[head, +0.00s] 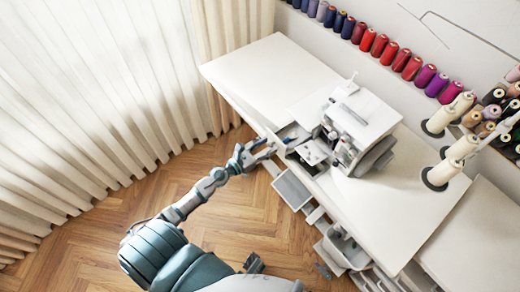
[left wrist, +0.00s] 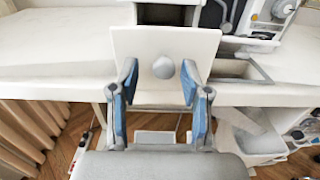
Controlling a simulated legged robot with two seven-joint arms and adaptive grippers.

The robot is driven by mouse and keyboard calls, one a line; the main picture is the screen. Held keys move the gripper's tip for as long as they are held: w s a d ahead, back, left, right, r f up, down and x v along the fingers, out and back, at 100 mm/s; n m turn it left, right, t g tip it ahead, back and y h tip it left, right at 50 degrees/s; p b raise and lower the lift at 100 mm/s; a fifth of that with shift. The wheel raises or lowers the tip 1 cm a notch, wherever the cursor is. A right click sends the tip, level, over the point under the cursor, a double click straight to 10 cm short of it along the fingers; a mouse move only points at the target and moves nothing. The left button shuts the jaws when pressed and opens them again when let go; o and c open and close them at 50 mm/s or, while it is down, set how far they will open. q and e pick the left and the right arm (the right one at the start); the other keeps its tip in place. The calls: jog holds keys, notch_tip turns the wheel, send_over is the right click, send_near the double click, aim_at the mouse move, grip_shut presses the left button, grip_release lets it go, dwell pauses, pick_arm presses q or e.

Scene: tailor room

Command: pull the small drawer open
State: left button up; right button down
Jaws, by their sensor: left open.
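The small drawer's white front (left wrist: 140,45) with a round grey knob (left wrist: 163,68) faces me in the left wrist view. My left gripper (left wrist: 158,70) is open, with one blue-padded finger on each side of the knob. Gaps show between the knob and both pads. In the head view my left gripper (head: 262,150) is at the table's near edge, by the small drawer (head: 291,131) beside the sewing machine. A dark recess shows behind the front's top edge; how far out the drawer stands is hard to tell.
The white sewing machine (head: 355,122) stands on the white table (head: 260,72), right of the drawer. A grey panel (head: 292,188) and a white bin (head: 345,250) are below the table edge. Curtains (head: 95,90) hang at the left. Open wooden floor lies before the table.

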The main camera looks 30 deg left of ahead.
pick_arm(q)
jog(key=v, duration=1.1)
jog(key=shift+s+a, duration=0.25)
jog(key=shift+s, duration=0.1)
jog(key=shift+f, duration=0.1)
pick_arm(e)
jog(key=shift+d, duration=0.1)
pick_arm(q)
jog(key=s+f+n+g+y+p, duration=0.1)
jog(key=s+f+n+g+y, duration=0.25)
jog(key=f+n, duration=0.95)
jog(key=s+f+n+g+y+p, duration=0.25)
jog(key=f+n+y, duration=0.25)
jog(key=f+n, duration=0.75)
jog(key=s+d+f+n+g+h, duration=0.1)
jog(key=s+d+f+n+g, duration=0.3)
jog(key=s+d+f+n, duration=0.2)
jog(key=s+d+f+n+g+h, duration=0.2)
jog(key=s+d+f+n+g, duration=0.3)
jog(key=s, duration=0.5)
jog(key=shift+s+d+f+n+p, duration=0.3)
jog(key=shift+d+f+n, duration=0.25)
jog(key=shift+d+f, duration=0.3)
pick_arm(e)
jog(key=s+f, duration=0.4)
jog(key=f, duration=0.6)
jog(key=shift+s+d+g, duration=0.2)
jog(key=shift+d+g, duration=0.1)
